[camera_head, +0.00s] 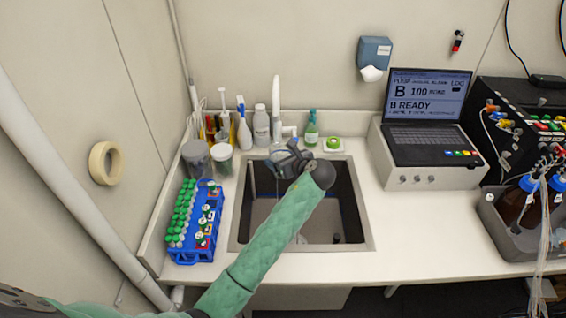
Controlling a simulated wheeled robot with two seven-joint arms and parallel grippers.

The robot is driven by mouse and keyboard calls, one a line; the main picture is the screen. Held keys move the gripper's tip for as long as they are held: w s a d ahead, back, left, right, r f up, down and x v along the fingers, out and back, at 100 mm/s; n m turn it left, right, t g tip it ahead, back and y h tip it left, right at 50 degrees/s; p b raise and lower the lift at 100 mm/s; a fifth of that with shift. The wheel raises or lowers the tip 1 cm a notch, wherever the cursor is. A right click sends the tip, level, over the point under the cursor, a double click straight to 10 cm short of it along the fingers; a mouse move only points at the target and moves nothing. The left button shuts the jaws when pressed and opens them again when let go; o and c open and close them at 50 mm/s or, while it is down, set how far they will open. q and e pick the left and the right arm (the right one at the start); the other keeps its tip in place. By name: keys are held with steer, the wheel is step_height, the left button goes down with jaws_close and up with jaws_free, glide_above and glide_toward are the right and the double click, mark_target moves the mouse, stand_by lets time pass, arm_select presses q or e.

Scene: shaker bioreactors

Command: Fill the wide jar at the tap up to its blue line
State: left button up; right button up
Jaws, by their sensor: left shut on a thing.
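The white tap (276,100) rises behind the back edge of the sink. My left gripper (283,160) is at the back of the sink, in front of and below the tap. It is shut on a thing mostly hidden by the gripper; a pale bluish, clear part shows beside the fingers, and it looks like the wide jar. I cannot make out a blue line or a water level. Whether water runs from the tap is too small to tell. My right gripper is not in view.
The sink (363,215) is a dark basin with a pale rim. Bottles line the back. A laptop (427,110) stands at right. The counter right of the sink is clear.

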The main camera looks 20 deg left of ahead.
arm_select(q)
steer(key=w+a, duration=0.5)
steer(key=w, duration=0.5)
steer(key=shift+w, duration=0.3)
stand_by(0.4)
steer(key=shift+a, duration=0.1)
stand_by(6.2)
